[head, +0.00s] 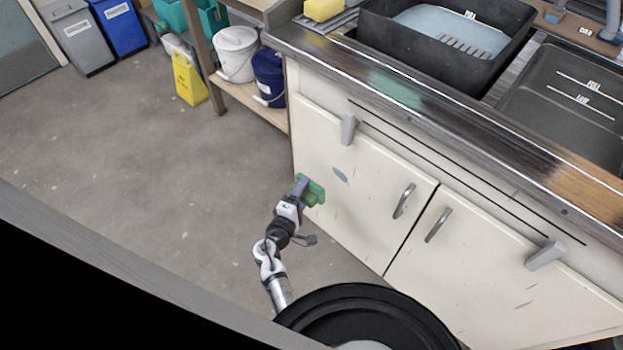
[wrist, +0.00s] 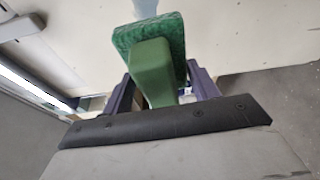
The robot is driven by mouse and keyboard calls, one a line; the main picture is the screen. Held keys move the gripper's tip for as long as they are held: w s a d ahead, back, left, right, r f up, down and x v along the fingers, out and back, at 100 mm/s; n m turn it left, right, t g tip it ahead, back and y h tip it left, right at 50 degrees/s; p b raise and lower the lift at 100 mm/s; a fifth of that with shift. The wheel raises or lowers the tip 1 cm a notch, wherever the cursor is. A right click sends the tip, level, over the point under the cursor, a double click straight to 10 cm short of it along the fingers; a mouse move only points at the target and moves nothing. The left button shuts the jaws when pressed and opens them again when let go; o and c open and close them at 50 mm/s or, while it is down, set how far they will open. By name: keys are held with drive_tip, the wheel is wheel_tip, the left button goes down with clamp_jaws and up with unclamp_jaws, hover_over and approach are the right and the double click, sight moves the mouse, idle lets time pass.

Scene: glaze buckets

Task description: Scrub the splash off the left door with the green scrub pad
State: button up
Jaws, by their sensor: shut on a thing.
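The left door (head: 365,185) is a cream cupboard door under the sink counter. A small blue-grey splash (head: 340,175) is on it, left of the door's handle. My gripper (head: 301,187) is shut on the green scrub pad (head: 316,192), near the left edge of that door. In the wrist view, the jaws (wrist: 162,88) hold the pad's green block handle (wrist: 153,75), with the textured pad (wrist: 176,33) facing the door. A pale blue-grey patch (wrist: 146,7), likely the splash, shows just past the pad. I cannot tell whether the pad touches the door.
The left door's handle (head: 403,201) and a grey catch (head: 348,129) stick out from the cupboard front. The right door (head: 480,260) is beside it. A shelf with a white bucket (head: 236,52) and a blue bucket (head: 269,76) stands left. Open floor (head: 130,150) lies left of the arm.

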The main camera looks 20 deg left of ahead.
drive_tip(key=shift+w+d+r, duration=0.1)
drive_tip(key=shift+w+d, duration=0.1)
drive_tip(key=shift+w, duration=0.4)
drive_tip(key=shift+w+d+r, duration=0.1)
drive_tip(key=shift+w+d, duration=0.1)
drive_tip(key=shift+w, duration=0.35)
drive_tip(key=shift+w+d+f, duration=0.1)
drive_tip(key=shift+w+d, duration=0.15)
drive_tip(key=shift+w, duration=0.35)
drive_tip(key=shift+w+d+r, duration=0.1)
drive_tip(key=shift+w+d, duration=0.1)
drive_tip(key=shift+w, duration=0.45)
drive_tip(key=shift+w+d+f, duration=0.1)
drive_tip(key=shift+w+d, duration=0.15)
drive_tip(key=shift+w, duration=0.35)
drive_tip(key=shift+w+d+b, duration=0.3)
drive_tip(key=shift+w, duration=0.55)
drive_tip(key=s+d+b, duration=0.1)
drive_tip(key=s+d, duration=0.1)
drive_tip(key=d, duration=0.4)
drive_tip(key=shift+s+d, duration=0.25)
drive_tip(key=shift+d, duration=0.15)
